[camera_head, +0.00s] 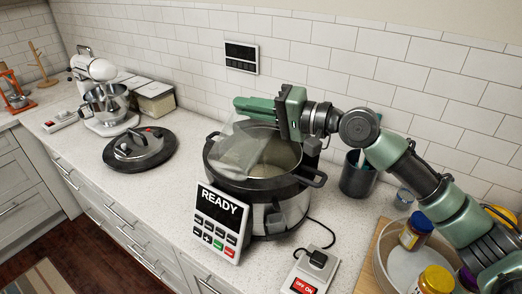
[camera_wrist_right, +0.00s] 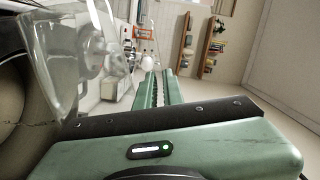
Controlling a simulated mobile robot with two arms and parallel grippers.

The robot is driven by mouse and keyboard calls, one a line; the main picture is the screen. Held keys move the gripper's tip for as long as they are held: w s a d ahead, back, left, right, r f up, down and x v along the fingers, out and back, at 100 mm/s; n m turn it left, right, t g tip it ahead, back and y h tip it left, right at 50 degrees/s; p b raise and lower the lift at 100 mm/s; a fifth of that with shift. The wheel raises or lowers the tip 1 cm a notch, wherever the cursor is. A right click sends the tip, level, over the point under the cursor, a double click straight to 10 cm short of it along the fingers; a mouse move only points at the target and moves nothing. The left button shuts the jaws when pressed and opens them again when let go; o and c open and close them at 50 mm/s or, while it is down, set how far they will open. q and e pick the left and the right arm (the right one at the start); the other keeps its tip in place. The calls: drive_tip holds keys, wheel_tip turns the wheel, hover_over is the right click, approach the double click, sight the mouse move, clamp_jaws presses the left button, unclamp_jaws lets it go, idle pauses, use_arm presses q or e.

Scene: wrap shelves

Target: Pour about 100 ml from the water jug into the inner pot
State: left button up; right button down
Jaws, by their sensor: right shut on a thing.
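The water jug (camera_head: 238,150) is clear and see-through. It is tilted over the open top of the cooker, and its lower part overlaps the rim in the head view. My right gripper (camera_head: 243,104) is shut on the jug above the pot; the grip point itself is hard to make out. In the right wrist view the jug (camera_wrist_right: 88,50) is at the left beside the fingers (camera_wrist_right: 160,88). The inner pot (camera_head: 283,157) sits inside the black and steel cooker (camera_head: 268,213), partly hidden by the jug. I cannot make out a water stream or level. My left gripper is out of view.
A panel reading READY (camera_head: 219,222) is on the cooker's front. The round lid (camera_head: 140,148) lies left, near a stand mixer (camera_head: 96,90). A dark utensil cup (camera_head: 358,175), a switch box (camera_head: 311,270) and a tray of jars (camera_head: 385,268) are at right.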

drive_tip(key=shift+s, duration=0.3)
drive_tip(key=shift+w+d+m, duration=0.3)
drive_tip(key=shift+w, duration=0.2)
drive_tip(key=shift+w+d+m, duration=0.25)
drive_tip(key=shift+w+m, duration=0.05)
drive_tip(key=shift+w, duration=0.2)
idle(1.1)
drive_tip(key=s+a+n, duration=0.1)
drive_tip(key=s, duration=0.1)
drive_tip(key=s+a+r+n+p, duration=0.1)
drive_tip(key=s, duration=0.1)
drive_tip(key=s+a+n+p, duration=0.1)
drive_tip(key=s+n, duration=0.1)
drive_tip(key=shift+s+a+r, duration=0.15)
drive_tip(key=shift+s, duration=0.4)
drive_tip(key=shift+s+a+r+n+p, duration=0.2)
drive_tip(key=shift+n+p, duration=0.25)
drive_tip(key=shift+n, duration=0.05)
drive_tip(key=shift+s+a+f+n, duration=0.15)
drive_tip(key=shift+f+n, duration=0.2)
drive_tip(key=shift+n, duration=0.15)
drive_tip(key=shift+s+r, duration=0.1)
